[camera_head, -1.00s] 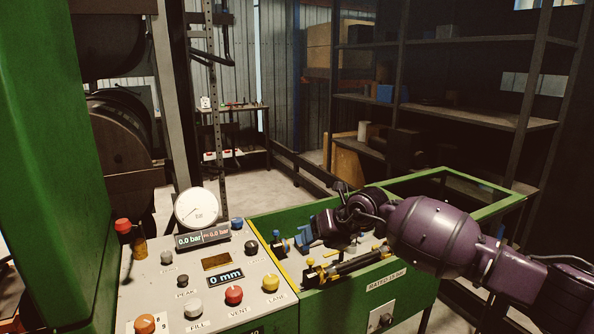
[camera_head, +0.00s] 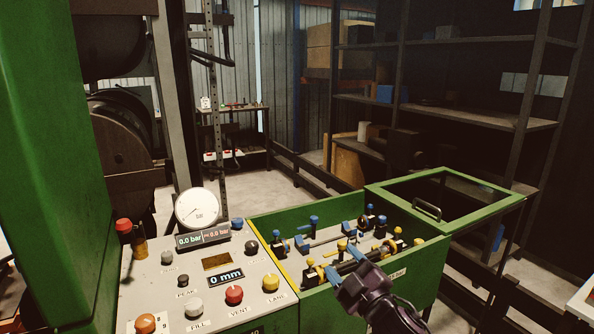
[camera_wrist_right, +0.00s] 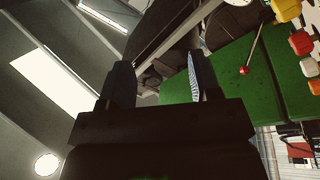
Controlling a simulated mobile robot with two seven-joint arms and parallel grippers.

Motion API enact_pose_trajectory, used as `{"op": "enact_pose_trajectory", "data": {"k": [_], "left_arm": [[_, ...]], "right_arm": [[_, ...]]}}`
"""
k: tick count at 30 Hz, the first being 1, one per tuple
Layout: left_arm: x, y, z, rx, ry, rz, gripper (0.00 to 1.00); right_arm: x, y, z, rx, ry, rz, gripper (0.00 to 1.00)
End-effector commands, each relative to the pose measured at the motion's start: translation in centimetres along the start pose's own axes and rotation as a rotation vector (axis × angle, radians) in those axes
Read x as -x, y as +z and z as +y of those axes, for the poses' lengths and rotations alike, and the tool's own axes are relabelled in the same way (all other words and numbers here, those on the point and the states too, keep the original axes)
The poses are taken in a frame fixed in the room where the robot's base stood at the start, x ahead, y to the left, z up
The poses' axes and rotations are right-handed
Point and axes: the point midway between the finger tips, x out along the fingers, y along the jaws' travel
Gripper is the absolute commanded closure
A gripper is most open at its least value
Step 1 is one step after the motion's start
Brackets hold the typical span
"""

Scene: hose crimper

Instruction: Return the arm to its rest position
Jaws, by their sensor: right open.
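My right gripper (camera_head: 354,268) shows at the lower middle right of the head view, in front of the green test bench (camera_head: 300,218). In the right wrist view its two fingers (camera_wrist_right: 160,85) stand apart with nothing between them. In the head view it overlaps the front edge of the bench's open tray; whether it touches the bench cannot be told. My left gripper is not in view.
The control panel (camera_head: 190,285) with knobs, a gauge (camera_head: 197,208) and displays stands left of the tray. Blue and yellow clamps hold hoses in the tray. A lid with a handle (camera_head: 427,210) lies to its right. Shelves (camera_head: 450,112) stand behind.

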Motion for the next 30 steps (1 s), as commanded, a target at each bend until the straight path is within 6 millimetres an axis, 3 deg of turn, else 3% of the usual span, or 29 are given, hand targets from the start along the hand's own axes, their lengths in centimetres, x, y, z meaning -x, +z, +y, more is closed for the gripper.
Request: {"op": "enact_pose_trajectory", "data": {"k": [6, 13, 24, 27, 30], "left_arm": [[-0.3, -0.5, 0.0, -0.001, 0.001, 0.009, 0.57], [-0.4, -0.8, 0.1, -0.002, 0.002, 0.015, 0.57], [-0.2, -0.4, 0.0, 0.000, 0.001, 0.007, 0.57], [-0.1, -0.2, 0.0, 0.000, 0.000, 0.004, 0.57], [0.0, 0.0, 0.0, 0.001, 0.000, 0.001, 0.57]], "right_arm": [[7.8, 6.3, -3.0, -0.292, 0.007, -0.257, 0.42], [17.1, 10.9, -6.3, -0.543, 0.030, -0.479, 0.42], [33.8, 15.1, -11.5, -0.729, 0.104, -0.792, 0.42], [37.7, 15.4, -13.1, -0.750, 0.106, -0.867, 0.42], [40.3, 15.3, -14.4, -0.764, 0.102, -0.918, 0.42]]}}
